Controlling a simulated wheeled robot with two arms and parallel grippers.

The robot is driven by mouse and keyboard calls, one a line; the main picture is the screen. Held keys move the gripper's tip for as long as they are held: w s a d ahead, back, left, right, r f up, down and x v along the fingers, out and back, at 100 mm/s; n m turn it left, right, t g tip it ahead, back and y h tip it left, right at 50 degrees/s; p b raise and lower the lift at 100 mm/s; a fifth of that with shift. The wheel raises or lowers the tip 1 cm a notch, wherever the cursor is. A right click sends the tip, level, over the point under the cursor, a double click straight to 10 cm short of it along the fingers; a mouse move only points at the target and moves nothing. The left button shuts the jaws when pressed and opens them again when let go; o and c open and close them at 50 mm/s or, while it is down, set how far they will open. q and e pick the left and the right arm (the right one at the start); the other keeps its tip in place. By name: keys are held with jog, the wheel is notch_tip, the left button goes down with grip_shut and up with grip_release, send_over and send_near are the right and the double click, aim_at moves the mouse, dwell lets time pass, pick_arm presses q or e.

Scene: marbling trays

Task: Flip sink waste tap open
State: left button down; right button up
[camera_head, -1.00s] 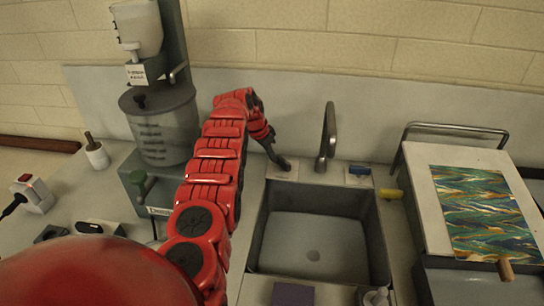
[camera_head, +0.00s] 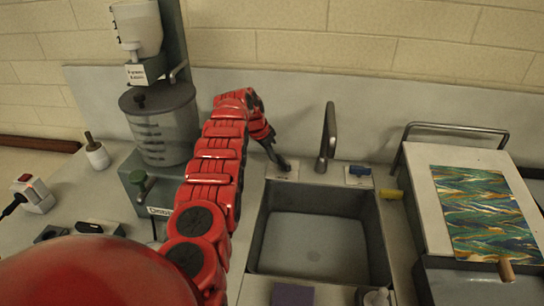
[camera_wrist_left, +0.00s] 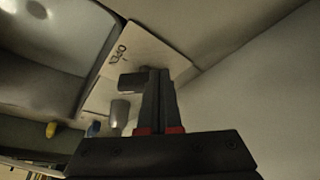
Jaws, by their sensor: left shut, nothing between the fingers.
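The sink (camera_head: 262,235) is a grey basin in the lower middle of the head view. A pale plate (camera_head: 290,172) lies at its back left corner. In the left wrist view the plate (camera_wrist_left: 168,52) carries lettering that looks like "OPEN" and a small dark block (camera_wrist_left: 130,82), apparently the waste tap's lever. My left gripper (camera_head: 283,166) is shut and empty over this plate. Its fingertips (camera_wrist_left: 158,72) are right beside the dark block; I cannot tell whether they touch. The lever's exact position is partly hidden. My right gripper is not in view.
A grey faucet (camera_head: 328,140) stands just right of my left gripper. A blue knob (camera_head: 360,170) and a yellow handle (camera_head: 390,193) are farther right. A board with marbled paper (camera_head: 485,215) is at right. A lidded bucket (camera_head: 165,130) stands at left.

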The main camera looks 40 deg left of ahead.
pick_arm(q)
jog(key=shift+r, duration=0.1)
jog(key=shift+v, duration=1.3)
jog(key=v, duration=1.4)
jog(key=shift+r, duration=0.3)
jog(key=shift+s, duration=0.1)
